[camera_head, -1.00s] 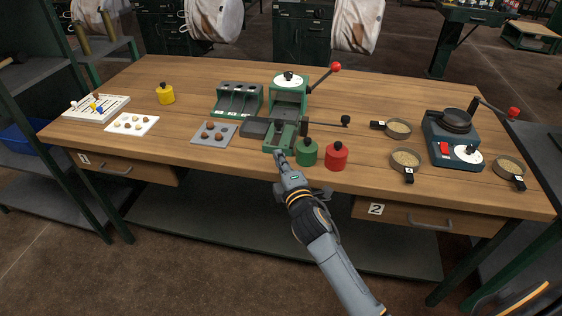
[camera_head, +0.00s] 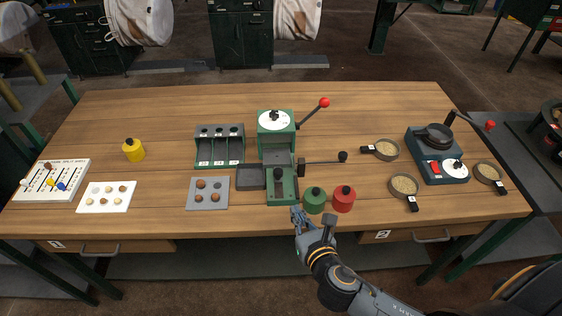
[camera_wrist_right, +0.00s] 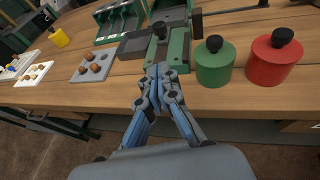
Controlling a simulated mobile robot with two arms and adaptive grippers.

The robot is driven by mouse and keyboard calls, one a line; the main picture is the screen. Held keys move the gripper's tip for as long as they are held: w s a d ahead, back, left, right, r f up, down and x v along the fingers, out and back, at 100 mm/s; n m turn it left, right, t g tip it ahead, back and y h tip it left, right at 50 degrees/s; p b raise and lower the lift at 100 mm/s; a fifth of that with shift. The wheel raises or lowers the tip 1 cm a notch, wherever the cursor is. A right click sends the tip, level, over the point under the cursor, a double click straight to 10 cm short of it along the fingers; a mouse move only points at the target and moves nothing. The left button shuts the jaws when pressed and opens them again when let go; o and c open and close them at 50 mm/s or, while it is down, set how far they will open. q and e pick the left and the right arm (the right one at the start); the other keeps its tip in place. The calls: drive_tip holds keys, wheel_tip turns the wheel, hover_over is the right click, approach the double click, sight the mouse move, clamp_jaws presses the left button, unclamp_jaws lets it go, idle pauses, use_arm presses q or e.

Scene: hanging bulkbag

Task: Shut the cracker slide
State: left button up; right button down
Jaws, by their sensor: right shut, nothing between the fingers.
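The green cracker (camera_head: 276,125) stands in the middle of the bench, with a white dial and a red-knobbed lever on top. Its slide (camera_head: 280,187) extends from the front toward the bench's front edge and carries a dark knob. The slide also shows in the right wrist view (camera_wrist_right: 176,50), straight ahead of the fingers. My right gripper (camera_head: 296,211) is shut and empty. Its fingertips are just in front of the slide's front end; I cannot tell whether they touch it. It also shows in the right wrist view (camera_wrist_right: 160,70). My left gripper is not in view.
A green canister (camera_head: 314,201) and a red canister (camera_head: 344,199) stand close to the right of the slide. A grey tray with nuts (camera_head: 208,205) lies to the left. A black-knobbed side lever (camera_head: 325,160) sticks out right. Pans and a hot plate (camera_head: 437,170) are farther right.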

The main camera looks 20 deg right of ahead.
sight(282, 160)
drive_tip(key=x, duration=0.3)
drive_tip(key=shift+w+d, duration=0.3)
drive_tip(key=shift+d, duration=0.1)
drive_tip(key=x, duration=0.4)
drive_tip(key=shift+w+a+p, duration=0.1)
drive_tip(key=shift+a+p, duration=0.05)
drive_tip(key=shift+p, duration=0.2)
drive_tip(key=x, duration=0.4)
drive_tip(key=shift+r+p, duration=0.3)
drive_tip(key=shift+r, duration=0.05)
drive_tip(key=shift+w, duration=0.7)
drive_tip(key=w, duration=0.2)
drive_tip(key=w+d, duration=0.1)
drive_tip(key=w, duration=0.2)
drive_tip(key=w+d, duration=0.1)
drive_tip(key=w, duration=0.1)
drive_tip(key=shift+w+d+f, duration=0.1)
drive_tip(key=shift+w+d, duration=0.05)
drive_tip(key=shift+w, duration=0.15)
drive_tip(key=shift+w+d, duration=0.1)
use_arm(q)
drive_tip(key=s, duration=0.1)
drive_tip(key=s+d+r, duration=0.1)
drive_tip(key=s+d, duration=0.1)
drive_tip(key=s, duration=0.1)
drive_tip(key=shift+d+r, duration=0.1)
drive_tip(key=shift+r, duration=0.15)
use_arm(e)
drive_tip(key=shift+r, duration=0.3)
